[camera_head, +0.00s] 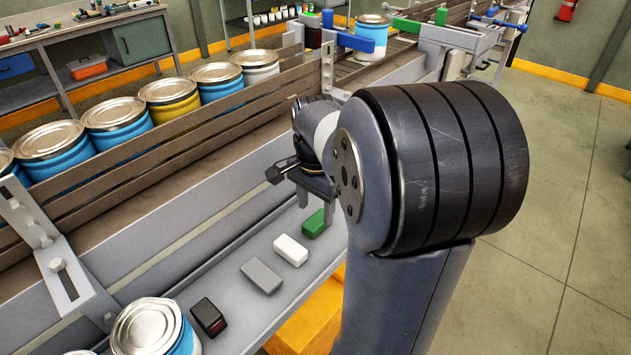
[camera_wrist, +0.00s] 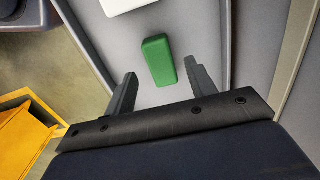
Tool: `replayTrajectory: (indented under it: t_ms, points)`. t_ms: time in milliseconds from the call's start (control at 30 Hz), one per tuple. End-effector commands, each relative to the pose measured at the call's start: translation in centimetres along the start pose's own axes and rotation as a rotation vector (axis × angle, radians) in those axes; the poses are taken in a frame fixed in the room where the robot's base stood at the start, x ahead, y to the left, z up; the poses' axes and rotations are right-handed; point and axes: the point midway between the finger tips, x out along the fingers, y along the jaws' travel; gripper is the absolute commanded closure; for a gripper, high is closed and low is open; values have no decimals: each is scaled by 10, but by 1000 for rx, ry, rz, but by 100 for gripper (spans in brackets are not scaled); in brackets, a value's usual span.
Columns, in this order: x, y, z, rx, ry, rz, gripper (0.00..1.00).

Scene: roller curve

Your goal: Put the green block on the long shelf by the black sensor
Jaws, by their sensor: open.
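The green block (camera_head: 314,223) lies flat on the grey long shelf (camera_head: 228,281) that runs beside the conveyor. My gripper (camera_head: 318,203) is open and empty just above the block, pointing down. In the wrist view, the green block (camera_wrist: 158,60) shows between the two fingers of my gripper (camera_wrist: 160,68), extending past their tips; I cannot tell the height gap. The black sensor (camera_head: 208,316), a small box with a red face, stands at the near end of the row on the same shelf.
A white block (camera_head: 290,250) and a grey block (camera_head: 262,275) lie between the green block and the sensor. A paint can (camera_head: 147,327) stands left of the sensor. A yellow box (camera_head: 308,318) is below the shelf edge. Several cans line the conveyor behind a rail (camera_head: 200,140).

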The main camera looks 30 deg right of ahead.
Motion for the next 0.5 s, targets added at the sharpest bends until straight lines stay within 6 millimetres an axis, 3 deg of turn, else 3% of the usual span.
replayTrajectory:
  t_ms: [100, 300, 500]
  points:
    - [-30, -1, -1, 0, 4, -5, 47]
    - [-68, -1, -1, 0, 3, -3, 47]
    - [-87, 0, 0, 0, 0, -1, 47]
